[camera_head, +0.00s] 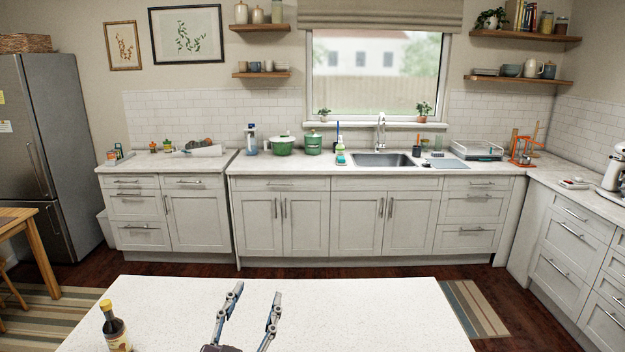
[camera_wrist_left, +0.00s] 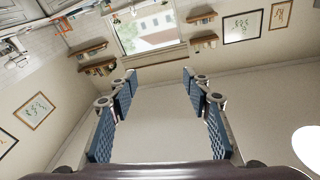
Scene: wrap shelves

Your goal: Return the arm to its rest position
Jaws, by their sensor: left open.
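My left gripper (camera_head: 255,298) is raised over the near white counter at the bottom middle of the head view. Its two fingers are spread apart with nothing between them. My right gripper does not show in either view.
A dark bottle with a yellow cap (camera_head: 115,328) stands on the near counter (camera_head: 380,310), left of my gripper. The rest of that counter is clear. Across the floor, the back counter (camera_head: 300,169) holds a green pot (camera_head: 283,146) and a sink (camera_head: 382,160).

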